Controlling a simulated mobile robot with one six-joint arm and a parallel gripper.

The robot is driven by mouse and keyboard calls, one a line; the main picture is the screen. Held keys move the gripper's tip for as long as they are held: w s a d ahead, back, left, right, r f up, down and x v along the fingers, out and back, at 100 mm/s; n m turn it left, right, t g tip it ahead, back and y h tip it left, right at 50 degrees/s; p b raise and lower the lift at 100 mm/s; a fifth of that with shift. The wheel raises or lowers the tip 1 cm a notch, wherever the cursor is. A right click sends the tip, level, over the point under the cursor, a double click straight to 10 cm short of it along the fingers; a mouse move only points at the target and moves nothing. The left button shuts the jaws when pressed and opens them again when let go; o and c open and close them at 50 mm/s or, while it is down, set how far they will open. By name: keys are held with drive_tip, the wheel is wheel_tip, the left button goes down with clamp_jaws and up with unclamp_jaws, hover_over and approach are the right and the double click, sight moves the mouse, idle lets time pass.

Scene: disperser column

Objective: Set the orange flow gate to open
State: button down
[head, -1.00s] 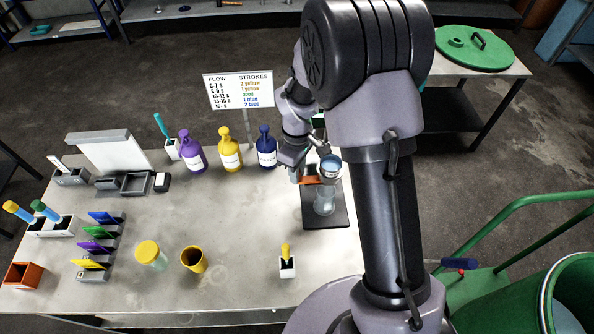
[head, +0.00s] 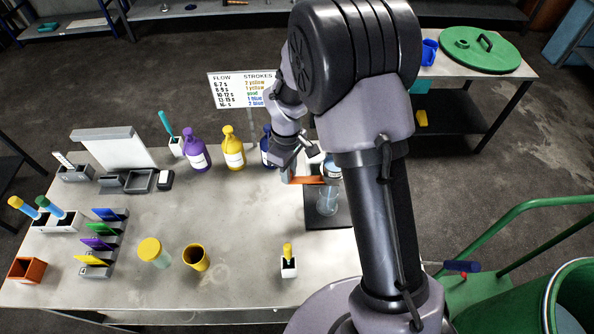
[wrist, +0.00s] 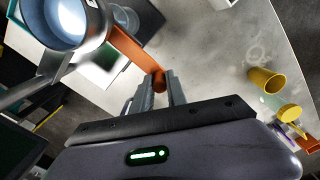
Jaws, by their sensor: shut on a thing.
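The orange flow gate (head: 308,180) is a flat bar sticking out to the left of the disperser column in the head view. In the wrist view the orange gate (wrist: 133,50) runs from under the round metal cup (wrist: 65,22) to a rounded end between my fingers. My gripper (wrist: 157,92) is shut on that end; in the head view my gripper (head: 290,168) shows at the gate's left end. A clear vessel (head: 327,203) stands below on the black base (head: 340,218). My arm hides much of the column.
Purple (head: 195,155), yellow (head: 233,152) and partly hidden blue (head: 266,150) bottles stand left of my gripper. A flow chart sign (head: 243,90) stands behind. A yellow cup (head: 197,257) and a yellow-lidded jar (head: 153,252) stand at the front. The table's middle is clear.

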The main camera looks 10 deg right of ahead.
drive_tip(key=shift+a, duration=0.1)
drive_tip(key=c, duration=1.3)
unclamp_jaws()
drive_tip(key=shift+a, duration=0.15)
wheel_tip(320, 180, up, 18)
drive_tip(key=p, duration=0.3)
drive_tip(key=shift+f, duration=0.25)
